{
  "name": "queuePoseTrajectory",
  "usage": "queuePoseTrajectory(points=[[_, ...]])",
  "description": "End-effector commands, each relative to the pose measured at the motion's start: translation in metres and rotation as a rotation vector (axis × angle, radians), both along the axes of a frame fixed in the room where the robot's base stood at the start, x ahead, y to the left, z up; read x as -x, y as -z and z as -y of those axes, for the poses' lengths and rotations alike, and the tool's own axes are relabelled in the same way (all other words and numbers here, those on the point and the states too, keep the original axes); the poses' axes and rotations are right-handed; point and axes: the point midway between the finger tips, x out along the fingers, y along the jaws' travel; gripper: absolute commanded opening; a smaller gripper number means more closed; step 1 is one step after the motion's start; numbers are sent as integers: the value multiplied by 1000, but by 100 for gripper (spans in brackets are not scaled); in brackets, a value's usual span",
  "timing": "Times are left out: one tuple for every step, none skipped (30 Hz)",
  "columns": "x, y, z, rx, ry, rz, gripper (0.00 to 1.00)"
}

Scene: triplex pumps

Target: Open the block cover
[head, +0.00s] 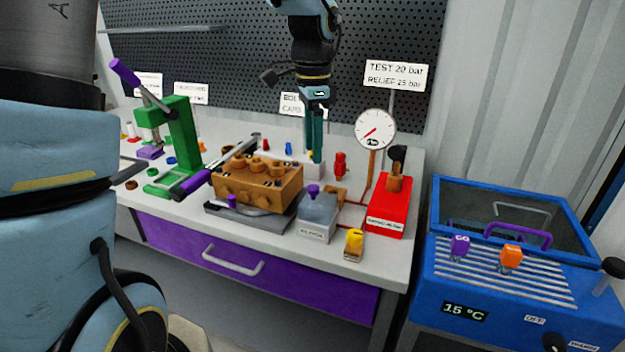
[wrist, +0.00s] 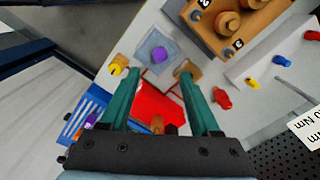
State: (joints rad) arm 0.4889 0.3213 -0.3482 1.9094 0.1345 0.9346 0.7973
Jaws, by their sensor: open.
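The brown pump block (head: 256,188) stands on a grey base on the bench, with several round brown caps on top. I cannot tell which part of it is the cover. Part of the block shows at the upper right of the wrist view (wrist: 262,22), with numbers by its caps. My gripper (head: 316,158) is open and points down, to the right of the block in the head view. Its two green fingers also show in the wrist view (wrist: 157,76), with nothing held between them.
Right of the block are a grey box with a purple knob (head: 317,218), a yellow-topped part (head: 353,242), a red box (head: 389,207) and a gauge (head: 375,130). A long purple-handled tool (head: 192,184) and a green press (head: 181,135) are left. A blue bath (head: 500,285) stands right.

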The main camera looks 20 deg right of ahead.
Motion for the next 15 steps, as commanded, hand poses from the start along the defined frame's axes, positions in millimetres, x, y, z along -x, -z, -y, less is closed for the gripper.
queuePoseTrajectory(points=[[1,7,-1,-3,1,-4,63],[1,13,-1,-2,1,-4,63],[1,21,-1,-4,0,-6,63],[1,26,-1,-3,-1,-5,63],[1,32,-1,-3,-1,-5,63],[2,40,-1,-4,0,-6,63],[2,45,-1,-2,0,-4,63],[1,51,-1,-3,-1,-5,63],[1,58,-1,-2,-2,-4,63],[1,63,-1,-2,-3,-4,63],[1,67,-1,-2,-3,-4,63],[1,73,-1,-2,-3,-3,63],[1,76,-1,-1,-3,-2,63],[1,80,-1,-1,-3,-3,63],[1,84,-1,0,-3,-2,63]])
